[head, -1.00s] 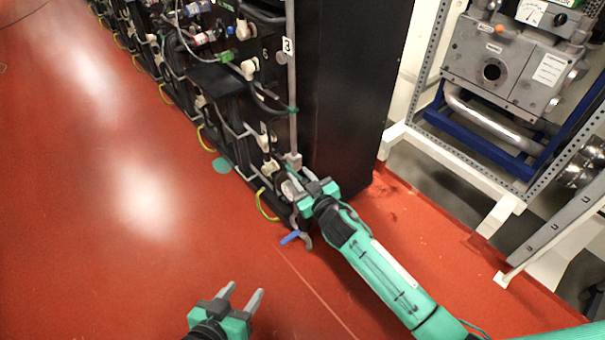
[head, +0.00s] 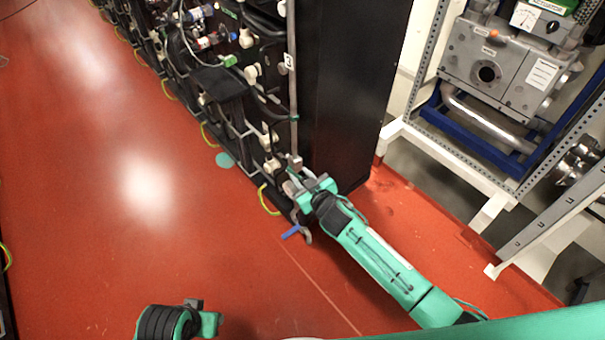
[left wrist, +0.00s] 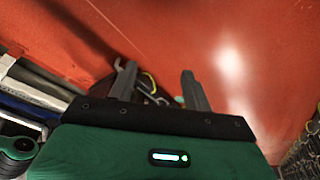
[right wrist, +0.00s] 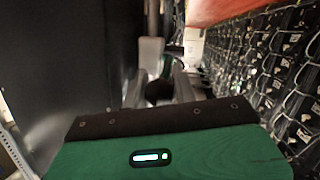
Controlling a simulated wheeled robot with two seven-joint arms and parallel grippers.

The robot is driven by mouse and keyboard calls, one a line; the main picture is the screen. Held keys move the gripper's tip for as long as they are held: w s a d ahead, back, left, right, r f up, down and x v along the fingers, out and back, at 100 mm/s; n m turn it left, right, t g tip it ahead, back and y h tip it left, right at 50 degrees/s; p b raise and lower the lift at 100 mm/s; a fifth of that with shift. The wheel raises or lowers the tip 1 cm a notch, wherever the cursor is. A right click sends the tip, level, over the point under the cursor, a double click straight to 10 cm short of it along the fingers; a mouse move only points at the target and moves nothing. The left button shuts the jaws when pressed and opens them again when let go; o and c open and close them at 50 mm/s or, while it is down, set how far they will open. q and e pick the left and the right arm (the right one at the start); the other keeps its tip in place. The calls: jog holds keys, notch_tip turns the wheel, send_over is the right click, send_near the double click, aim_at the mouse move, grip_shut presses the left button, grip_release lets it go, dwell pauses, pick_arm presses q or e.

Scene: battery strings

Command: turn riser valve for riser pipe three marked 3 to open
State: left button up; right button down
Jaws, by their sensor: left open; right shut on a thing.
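The grey riser pipe (head: 292,100) with a white label marked 3 (head: 288,61) runs down the near corner of the black rack. It ends in a grey fitting (head: 295,162) low down. My right gripper (head: 303,188) is just below that fitting, shut on a part of the riser valve. The fingers largely hide the gripped part. In the right wrist view a dark round part (right wrist: 158,91) shows between the fingers, below the grey fitting (right wrist: 151,50). A blue handle-like piece (head: 291,232) shows below the gripper. My left gripper (left wrist: 158,82) is open and empty over the floor.
The black rack (head: 345,95) stands directly behind my right gripper, with cables and fittings along its left face. A white frame (head: 450,160) with grey machinery stands to the right. The red floor (head: 110,220) is clear on the left.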

jog(key=p, duration=0.3)
jog(key=shift+r+g, duration=0.3)
jog(key=shift+r, duration=0.1)
pick_arm(q)
notch_tip(320, 180, down, 16)
jog(key=s+g+p, duration=0.2)
jog(key=p, duration=0.2)
pick_arm(e)
jog(key=shift+w+a+r+g+h, duration=0.15)
jog(key=shift+r+g+h, duration=0.25)
jog(key=shift+g, duration=0.1)
jog(key=shift+w+r+g+p, duration=0.15)
jog(key=shift+g+p, duration=0.15)
jog(key=shift+p, duration=0.9)
jog(key=shift+a+r+n+g+h+p, duration=0.1)
jog(key=shift+r+n+g+h+p, duration=0.2)
jog(key=shift+p, duration=0.8)
pick_arm(q)
jog(key=s+a+f+p, duration=0.1)
jog(key=s+a+f, duration=0.3)
jog(key=s+f, duration=0.7)
jog(key=shift+s+a+y+p, duration=0.3)
jog(key=shift+s+y+p, duration=0.1)
jog(key=shift+s, duration=0.15)
pick_arm(e)
jog(key=shift+w+a+g+h, duration=0.1)
jog(key=shift+w+g+h, duration=0.05)
jog(key=shift+g+h, duration=0.2)
pick_arm(q)
jog(key=shift+f, duration=0.1)
